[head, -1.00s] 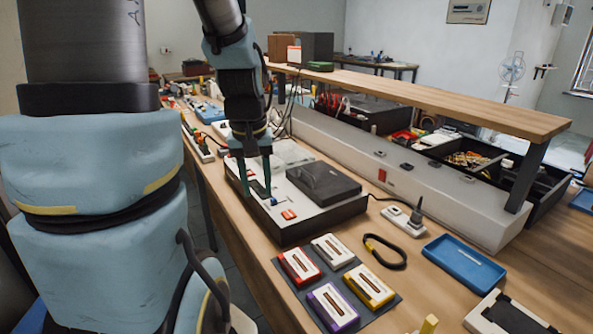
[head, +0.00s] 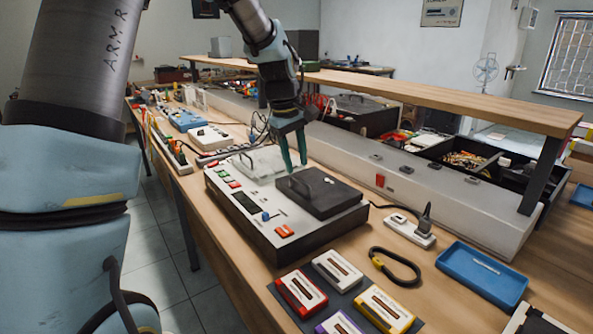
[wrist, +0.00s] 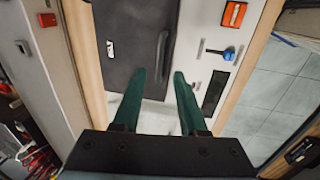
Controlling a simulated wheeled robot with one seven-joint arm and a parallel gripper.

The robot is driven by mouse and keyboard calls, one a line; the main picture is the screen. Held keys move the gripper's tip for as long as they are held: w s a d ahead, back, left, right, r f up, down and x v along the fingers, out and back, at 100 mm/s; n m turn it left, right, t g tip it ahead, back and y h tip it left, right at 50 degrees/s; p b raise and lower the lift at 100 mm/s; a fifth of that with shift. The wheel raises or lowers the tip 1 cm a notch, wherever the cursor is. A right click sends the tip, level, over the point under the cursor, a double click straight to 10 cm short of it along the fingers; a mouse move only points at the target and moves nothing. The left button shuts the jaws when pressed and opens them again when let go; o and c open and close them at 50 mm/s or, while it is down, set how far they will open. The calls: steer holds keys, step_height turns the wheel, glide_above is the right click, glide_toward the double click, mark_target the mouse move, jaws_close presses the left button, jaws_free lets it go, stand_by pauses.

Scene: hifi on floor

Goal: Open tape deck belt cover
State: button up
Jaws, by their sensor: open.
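The tape deck (head: 262,238) is a white-topped unit with dark sides on the bench. Its belt cover (head: 332,197) is a dark, flat lid with a raised handle (head: 299,184), and it lies closed on the deck. The cover also shows in the wrist view (wrist: 125,40), with the handle (wrist: 162,57) running along one side. My gripper (head: 294,167) is open and empty, pointing down over the edge of the cover near the handle. In the wrist view the green fingertips (wrist: 159,76) are apart, close to the handle's end. I cannot tell whether they touch anything.
Several cassettes (head: 333,268) lie on a dark mat in front of the deck. A black belt loop (head: 396,266), a blue tray (head: 482,274) and a power strip (head: 410,231) lie to the right. A long grey housing (head: 460,205) and a raised shelf (head: 420,95) stand behind.

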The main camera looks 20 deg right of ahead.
glide_above(298, 193)
steer(key=shift+d+f+p, duration=0.1)
steer(key=shift+f+p, duration=0.2)
steer(key=shift+f, duration=1.75)
steer(key=shift+c, duration=0.2)
jaws_close()
